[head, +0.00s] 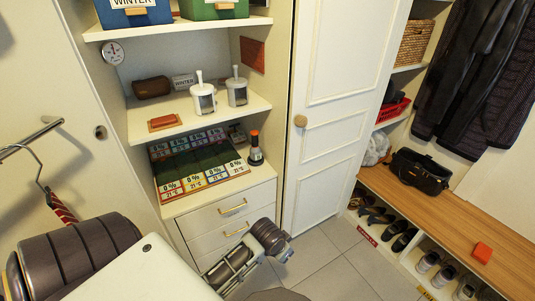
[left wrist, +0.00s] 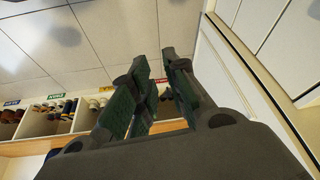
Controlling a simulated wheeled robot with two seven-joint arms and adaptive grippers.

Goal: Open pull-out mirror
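No mirror surface shows clearly in either view, so I cannot tell where the pull-out mirror is. A tall white panelled door (head: 335,110) with a round wooden knob (head: 300,121) stands right of the open shelves, and it looks closed. My left gripper (head: 277,243) is low in front of the drawers and near the door's foot. In the left wrist view its green-padded fingers (left wrist: 158,62) are apart, with floor tiles showing between them and nothing held. My right gripper is not in view.
A wooden bench (head: 465,212) with shoe cubbies and a black bag (head: 420,172) runs along the right. A metal rail (head: 32,138) with a hanger is at left. Tiled floor (head: 335,262) before the door is clear.

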